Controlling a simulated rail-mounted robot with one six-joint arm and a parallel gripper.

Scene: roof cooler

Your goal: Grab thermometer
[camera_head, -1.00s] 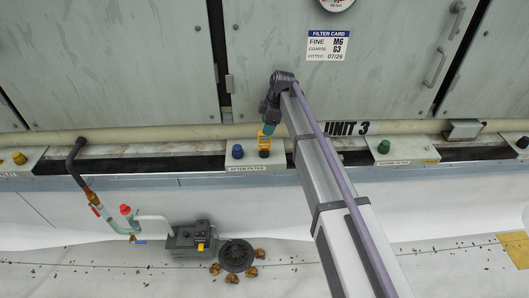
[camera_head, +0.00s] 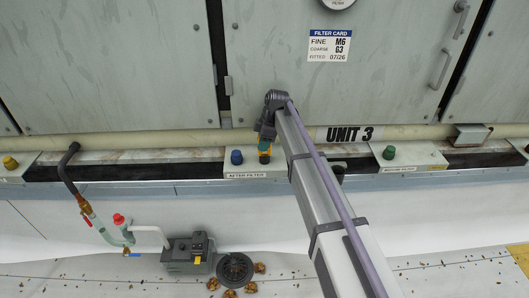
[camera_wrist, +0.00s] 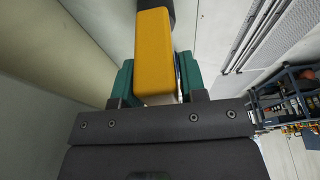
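The thermometer is a yellow block (camera_head: 264,147) with a dark lower end. It is upright at the right part of the white ledge plate labelled AFTER FILTER (camera_head: 240,169), next to a blue knob. My gripper (camera_head: 266,137) points down over its upper part. In the wrist view the yellow body (camera_wrist: 154,55) lies between my two green finger pads (camera_wrist: 155,82). The left pad looks close against it, and a thin pale strip shows at the right pad. Whether the pads press on it I cannot tell. Its far end meets a dark part at the top edge.
The blue knob (camera_head: 236,157) is close on the left of the thermometer. Tall grey cabinet doors (camera_head: 300,85) stand behind the ledge. A green knob (camera_head: 389,152) sits on another plate to the right. Below left are a bent pipe with valves (camera_head: 88,210) and a grey pump (camera_head: 188,253).

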